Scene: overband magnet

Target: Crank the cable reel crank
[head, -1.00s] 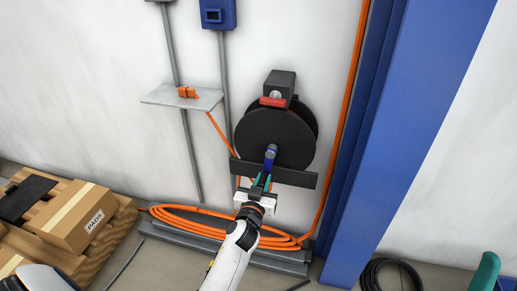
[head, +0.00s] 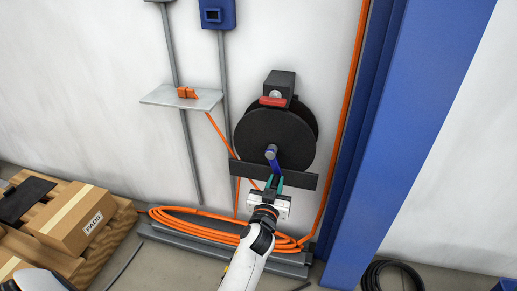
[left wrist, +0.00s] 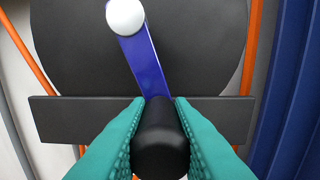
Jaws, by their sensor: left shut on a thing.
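The cable reel (head: 262,128) is a black drum on the white wall. Its crank has a pale round hub (head: 271,150) and a blue arm (head: 276,167) that points down and slightly right. My left gripper (head: 273,183) is shut on the crank's black handle (left wrist: 160,140). In the left wrist view the handle sits between the teal fingers, with the blue arm (left wrist: 144,65) running up left to the hub (left wrist: 125,16).
A dark bar (head: 300,179) crosses below the drum. An orange cable coil (head: 190,219) lies below. A blue column (head: 385,150) stands close on the right. A small shelf (head: 160,97) is on the wall at left, and a cardboard box (head: 72,218) sits on a pallet.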

